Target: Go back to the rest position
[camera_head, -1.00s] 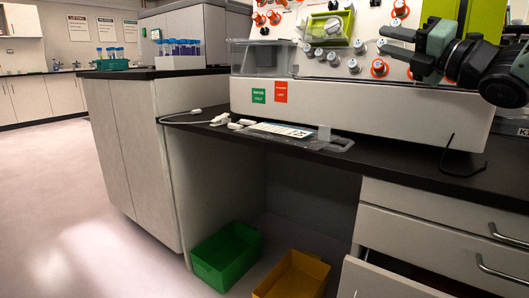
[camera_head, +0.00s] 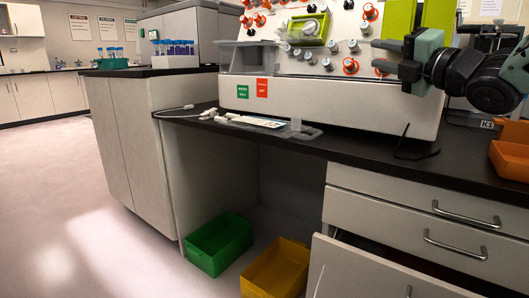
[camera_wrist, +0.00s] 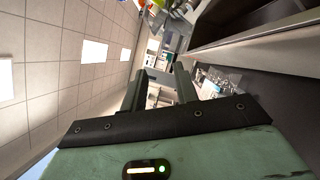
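My gripper (camera_head: 392,58) is at the upper right of the head view, in front of the white cell processor (camera_head: 330,105). Its two fingers point left toward the machine's knobs and show a gap between them. In the wrist view my gripper (camera_wrist: 160,82) has its fingers apart with nothing between them. I cannot tell from the head view how far the fingertips are from the machine's face.
A black bench (camera_head: 350,150) runs below the machine. An orange bin (camera_head: 510,155) stands on it at the right. A drawer (camera_head: 370,275) is pulled out below. Green (camera_head: 220,240) and yellow (camera_head: 275,268) bins stand on the floor. Floor at left is clear.

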